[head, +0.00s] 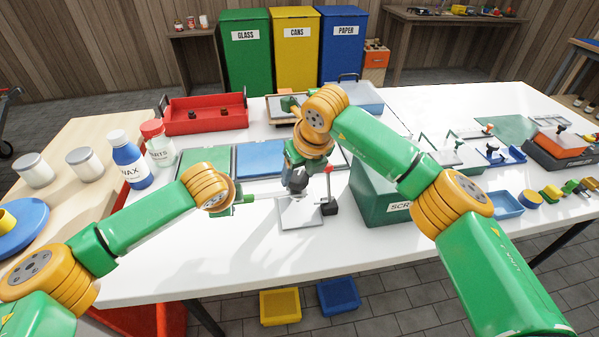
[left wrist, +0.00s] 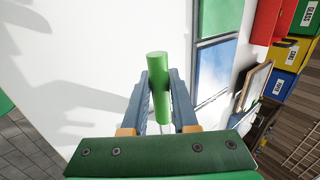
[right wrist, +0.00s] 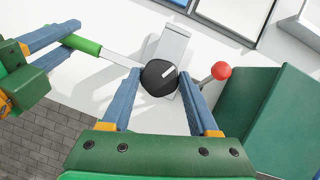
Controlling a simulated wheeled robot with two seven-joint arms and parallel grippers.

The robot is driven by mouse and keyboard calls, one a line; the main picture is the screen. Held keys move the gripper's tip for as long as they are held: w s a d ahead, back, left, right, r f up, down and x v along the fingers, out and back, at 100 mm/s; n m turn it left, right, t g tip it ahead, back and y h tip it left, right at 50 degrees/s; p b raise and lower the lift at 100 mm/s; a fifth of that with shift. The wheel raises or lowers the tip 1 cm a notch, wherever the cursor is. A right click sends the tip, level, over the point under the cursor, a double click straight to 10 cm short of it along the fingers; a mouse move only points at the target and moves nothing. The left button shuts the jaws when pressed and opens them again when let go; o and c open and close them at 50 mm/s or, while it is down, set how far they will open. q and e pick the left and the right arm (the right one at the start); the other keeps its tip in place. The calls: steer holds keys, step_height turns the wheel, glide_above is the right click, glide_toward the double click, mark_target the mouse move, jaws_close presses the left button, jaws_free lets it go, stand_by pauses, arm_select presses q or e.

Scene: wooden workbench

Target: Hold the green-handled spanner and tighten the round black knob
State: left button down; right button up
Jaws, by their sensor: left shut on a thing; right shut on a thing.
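The green-handled spanner has its green handle in the jaws of my left gripper (left wrist: 162,78); the handle (left wrist: 157,62) stands out between the blue fingers. In the right wrist view the handle (right wrist: 82,44) leads into a silver shaft that reaches toward the round black knob (right wrist: 158,78). The spanner's far end is hidden behind the knob and finger. The knob, with a white mark on top, sits on a grey metal fixture (right wrist: 172,44). My right gripper (right wrist: 159,74) is shut on the knob from above. In the head view my right gripper (head: 296,186) largely covers the knob.
A red ball-topped lever (right wrist: 221,70) stands close beside my right fingers. A green box (head: 372,197) is just right of the fixture. Blue and green panels (head: 262,158) lie behind. A red tray (head: 205,115) and bottles (head: 128,165) stand left. The bench front is clear.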

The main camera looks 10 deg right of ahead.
steer(key=m+h, duration=0.1)
steer(key=m, duration=0.1)
steer(key=m+h, duration=0.1)
steer(key=m, duration=0.2)
steer(key=shift+a+r+m, duration=0.1)
steer(key=shift+a+m, duration=0.05)
steer(key=shift+m, duration=0.15)
steer(key=m+h, duration=0.2)
steer(key=m, duration=0.3)
steer(key=shift+w+a, duration=0.1)
steer(key=shift+m+g, duration=0.3)
steer(key=o, duration=1.4)
steer(key=v, duration=1.2)
